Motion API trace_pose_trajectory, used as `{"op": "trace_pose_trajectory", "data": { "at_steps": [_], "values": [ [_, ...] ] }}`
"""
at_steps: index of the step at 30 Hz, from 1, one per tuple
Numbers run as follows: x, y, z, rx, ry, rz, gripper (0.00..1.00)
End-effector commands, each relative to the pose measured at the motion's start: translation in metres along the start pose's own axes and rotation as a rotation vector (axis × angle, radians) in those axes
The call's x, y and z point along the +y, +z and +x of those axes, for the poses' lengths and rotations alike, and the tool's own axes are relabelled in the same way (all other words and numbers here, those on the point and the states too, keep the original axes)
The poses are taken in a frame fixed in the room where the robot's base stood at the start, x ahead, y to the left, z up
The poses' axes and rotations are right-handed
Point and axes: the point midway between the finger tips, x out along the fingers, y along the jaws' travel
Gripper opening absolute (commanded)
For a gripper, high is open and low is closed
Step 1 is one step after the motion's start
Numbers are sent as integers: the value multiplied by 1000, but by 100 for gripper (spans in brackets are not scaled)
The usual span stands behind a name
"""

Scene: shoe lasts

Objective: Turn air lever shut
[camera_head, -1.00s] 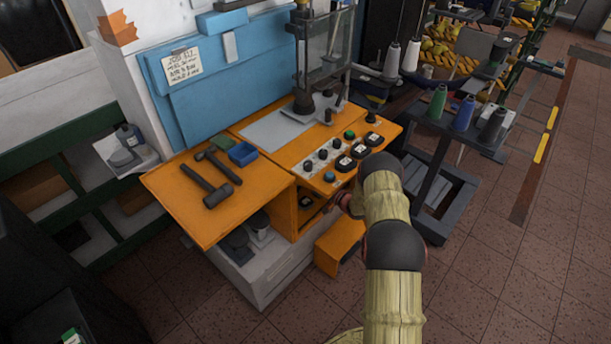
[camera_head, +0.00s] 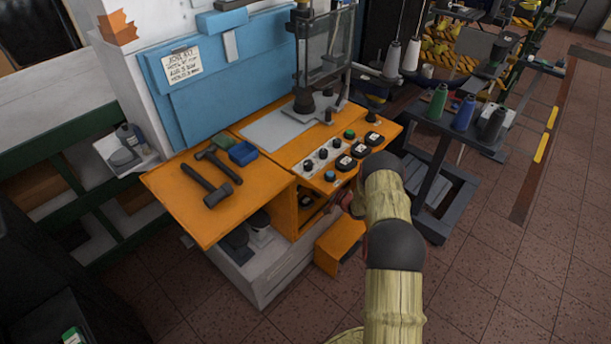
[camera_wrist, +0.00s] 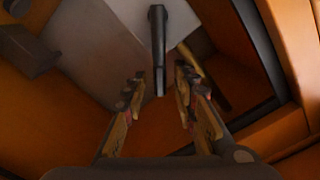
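In the wrist view a dark, narrow lever (camera_wrist: 158,50) points toward me from a light grey plate or block (camera_wrist: 115,22). My gripper (camera_wrist: 158,85) is open, with one finger on each side of the lever's near end. I see gaps between the lever and both fingers, so they look apart from it. In the head view my arm reaches to the right front of the orange machine (camera_head: 206,225), by its open compartment. The gripper's fingertips and the lever are hidden or too small to make out there.
Orange walls and a dark frame edge (camera_wrist: 258,45) close in around my gripper. A brassy rod (camera_wrist: 205,70) lies right of the lever. Above the compartment is a button panel (camera_head: 322,156). Hammers (camera_head: 207,186) lie on the left shelf. A thread-spool stand (camera_head: 452,130) is at right.

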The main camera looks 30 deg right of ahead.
Motion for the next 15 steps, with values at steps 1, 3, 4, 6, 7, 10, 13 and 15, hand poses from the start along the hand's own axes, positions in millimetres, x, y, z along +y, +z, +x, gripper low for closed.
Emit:
{"op": "trace_pose_trajectory", "data": {
  "at_steps": [1,3,4,6,7,10,13,15],
  "values": [
    [1,-1,-6,1,2,0,28],
    [1,-1,-16,2,3,0,28],
    [1,-1,-22,2,3,1,28],
    [2,-1,-36,2,4,2,28],
    [2,-1,-42,2,4,2,28],
    [1,-1,-64,2,4,2,28],
    [2,-1,-82,2,4,2,28],
    [1,-1,-93,2,3,1,28]
  ]
}}
